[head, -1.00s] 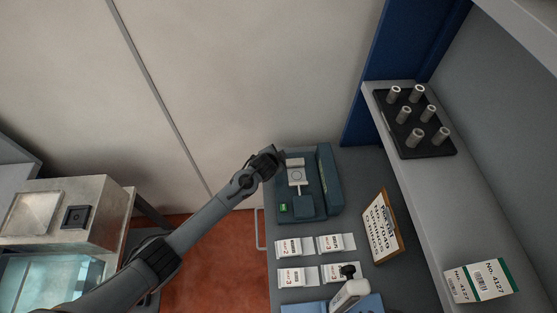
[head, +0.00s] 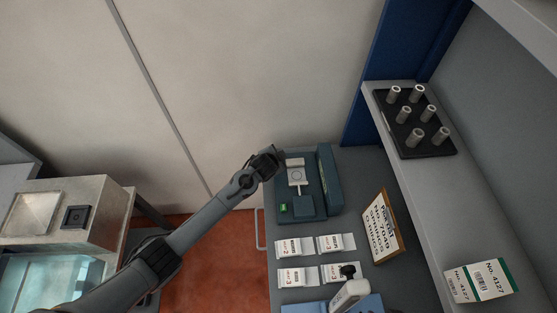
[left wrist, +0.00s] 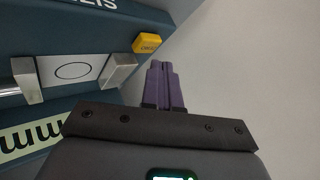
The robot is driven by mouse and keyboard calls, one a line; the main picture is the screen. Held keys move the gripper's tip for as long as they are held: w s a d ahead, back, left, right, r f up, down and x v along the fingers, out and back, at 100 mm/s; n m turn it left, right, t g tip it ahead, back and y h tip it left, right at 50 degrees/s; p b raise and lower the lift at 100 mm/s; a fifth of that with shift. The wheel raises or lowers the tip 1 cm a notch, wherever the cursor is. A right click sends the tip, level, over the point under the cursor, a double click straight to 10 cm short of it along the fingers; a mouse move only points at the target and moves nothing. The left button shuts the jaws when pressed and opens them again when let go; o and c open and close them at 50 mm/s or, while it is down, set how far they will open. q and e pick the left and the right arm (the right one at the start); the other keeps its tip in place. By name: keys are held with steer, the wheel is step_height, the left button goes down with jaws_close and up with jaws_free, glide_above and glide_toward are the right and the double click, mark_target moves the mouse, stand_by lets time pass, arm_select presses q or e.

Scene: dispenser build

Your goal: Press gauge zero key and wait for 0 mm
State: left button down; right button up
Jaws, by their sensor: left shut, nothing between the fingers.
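The gauge (head: 330,185) is a dark teal device on the bench in the head view, with a bright measuring area and a green patch (head: 283,208) near its front. In the left wrist view, its teal body (left wrist: 60,32) carries a yellow key (left wrist: 147,43) with small unreadable lettering. Part of a pale display (left wrist: 28,138) shows "mm"; its number is out of view. My left gripper (head: 280,153) is at the gauge's back left corner. Its purple fingers (left wrist: 162,66) are shut and empty, just beside the yellow key; contact cannot be told. My right gripper is not in view.
Several white labelled packets (head: 289,247) lie in front of the gauge, with a framed sign (head: 382,228) to their right. The shelf at right holds a black rack (head: 430,148) of metal cylinders and a labelled box (head: 490,281). A metal-and-glass unit (head: 110,210) stands at left.

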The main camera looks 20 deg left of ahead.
arm_select(q)
steer(key=shift+f, duration=0.15)
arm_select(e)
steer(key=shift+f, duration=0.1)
arm_select(q)
steer(key=shift+f, duration=0.25)
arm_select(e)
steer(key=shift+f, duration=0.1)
